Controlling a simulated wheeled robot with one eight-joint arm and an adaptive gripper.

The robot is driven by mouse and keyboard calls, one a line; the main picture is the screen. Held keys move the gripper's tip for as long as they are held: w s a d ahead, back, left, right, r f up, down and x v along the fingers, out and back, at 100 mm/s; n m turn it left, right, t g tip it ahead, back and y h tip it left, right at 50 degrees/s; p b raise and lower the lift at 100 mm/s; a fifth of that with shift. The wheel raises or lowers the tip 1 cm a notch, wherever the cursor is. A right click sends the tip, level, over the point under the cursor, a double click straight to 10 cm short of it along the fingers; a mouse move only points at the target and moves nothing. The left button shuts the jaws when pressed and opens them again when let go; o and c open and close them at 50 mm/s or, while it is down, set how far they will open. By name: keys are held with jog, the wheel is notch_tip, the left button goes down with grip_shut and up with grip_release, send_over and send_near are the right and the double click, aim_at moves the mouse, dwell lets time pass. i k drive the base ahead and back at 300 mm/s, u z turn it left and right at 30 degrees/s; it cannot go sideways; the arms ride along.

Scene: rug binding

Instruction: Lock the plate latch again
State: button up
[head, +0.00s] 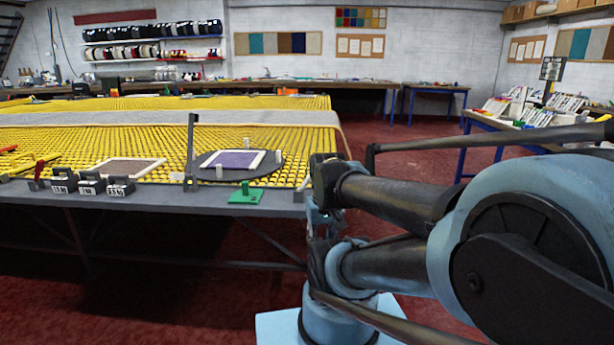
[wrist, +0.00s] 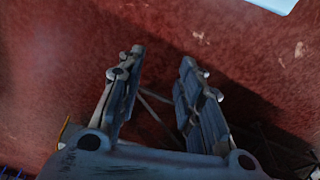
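A dark round plate (head: 273,170) lies near the front edge of the table, carrying a purple square (head: 233,160) with a cream border and small pale pegs. A green piece with a short upright knob (head: 245,195) sits at the table edge, just in front of the plate. A dark upright post (head: 192,140) stands at the plate's left. I cannot tell which part is the latch or its state. My gripper (wrist: 162,60) is open and empty above the red floor in the wrist view, away from the plate. My arm is folded at the right in the head view.
Several dark labelled blocks (head: 92,184) and a red-handled piece (head: 39,170) stand along the front edge at left. A brown square (head: 130,167) lies behind them. Yellow mesh (head: 80,140) covers the table. The red floor (head: 420,155) is clear between the tables.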

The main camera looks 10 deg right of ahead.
aim_at(308, 179)
jog(key=u, duration=0.45)
jog(key=k, duration=1.6)
jog(key=z, duration=0.3)
jog(key=i, duration=0.95)
jog(key=z, duration=0.05)
